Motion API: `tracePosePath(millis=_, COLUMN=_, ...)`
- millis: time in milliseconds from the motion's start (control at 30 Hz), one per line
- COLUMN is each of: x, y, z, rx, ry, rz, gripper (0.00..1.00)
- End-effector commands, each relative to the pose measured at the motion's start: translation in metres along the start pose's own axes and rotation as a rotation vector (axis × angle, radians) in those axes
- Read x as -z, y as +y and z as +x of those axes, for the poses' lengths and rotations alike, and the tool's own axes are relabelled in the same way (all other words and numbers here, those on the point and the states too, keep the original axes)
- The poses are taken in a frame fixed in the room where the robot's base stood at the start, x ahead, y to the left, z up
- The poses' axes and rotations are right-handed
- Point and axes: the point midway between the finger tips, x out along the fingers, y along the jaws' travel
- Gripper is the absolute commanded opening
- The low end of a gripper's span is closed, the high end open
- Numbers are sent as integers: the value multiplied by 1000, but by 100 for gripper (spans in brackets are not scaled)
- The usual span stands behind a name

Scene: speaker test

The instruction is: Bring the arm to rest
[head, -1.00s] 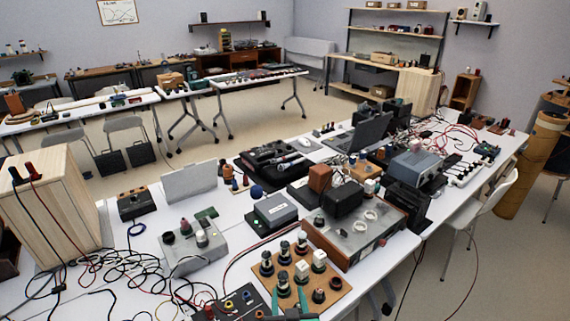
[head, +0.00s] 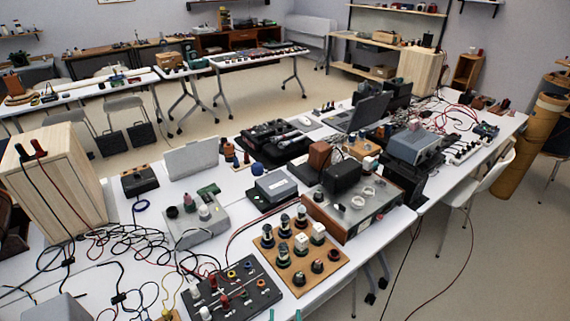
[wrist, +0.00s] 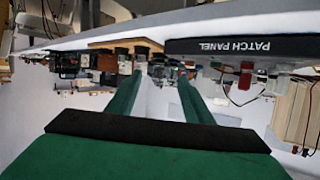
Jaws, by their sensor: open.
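My gripper (wrist: 162,82) shows in the wrist view as two green fingers spread apart, with nothing between them. In the head view only the tips of my gripper (head: 285,315) show at the bottom edge, in front of the wooden board with knobs. In the wrist view the table, a patch panel (wrist: 235,47) with its lettering upside down and the knob board (wrist: 125,44) lie ahead of the fingers. I cannot tell the exact gap between the fingertips and the table edge. The rest of my arm is out of view.
A knob board (head: 322,265) and a black patch panel (head: 233,290) lie near the table's front edge. A wood-cased device (head: 335,225) stands behind them. A wooden speaker cabinet (head: 65,180) and tangled cables (head: 125,240) are at the left. A white chair (head: 480,195) stands at the right.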

Motion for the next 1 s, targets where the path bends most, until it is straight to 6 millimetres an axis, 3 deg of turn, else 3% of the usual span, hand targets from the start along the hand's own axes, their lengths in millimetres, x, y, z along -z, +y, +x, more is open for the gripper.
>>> tracePosePath(millis=33, x=-13, y=-1, z=-14, rx=-5, ry=-3, rz=4, gripper=47)
tracePosePath(millis=200, x=-40, y=-2, z=-59, rx=-23, ry=17, rz=10, gripper=47)
tracePosePath(millis=500, x=-67, y=-2, z=-146, rx=-41, ry=54, rz=1, gripper=47)
tracePosePath(millis=800, x=-68, y=-3, z=-228, rx=-31, ry=91, rz=-25, gripper=47)
tracePosePath(millis=1000, x=-63, y=-3, z=-256, rx=-21, ry=109, rz=-36, gripper=47)
